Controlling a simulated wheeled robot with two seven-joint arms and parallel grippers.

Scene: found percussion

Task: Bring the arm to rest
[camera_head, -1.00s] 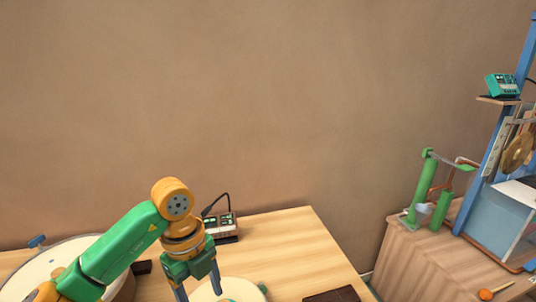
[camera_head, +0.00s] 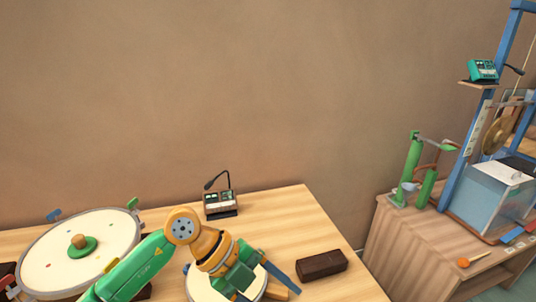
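My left arm comes in from the bottom left, green with orange joints. Its gripper (camera_head: 268,292) points down to the right over a pale round drum pad at the bottom of the head view. One blue finger stands well off to the side of the gripper's middle, so it looks open. The other finger is mostly cut off by the frame's lower edge. A small tan piece shows beside the fingers; I cannot tell whether it touches them. My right gripper is out of view.
A large white drum (camera_head: 75,250) with a green-and-wood knob lies left on the wooden table (camera_head: 300,225). A small device (camera_head: 221,204) stands at the back. A dark brown block (camera_head: 322,264) lies right. A second table (camera_head: 425,250) holds green cylinders and a blue frame.

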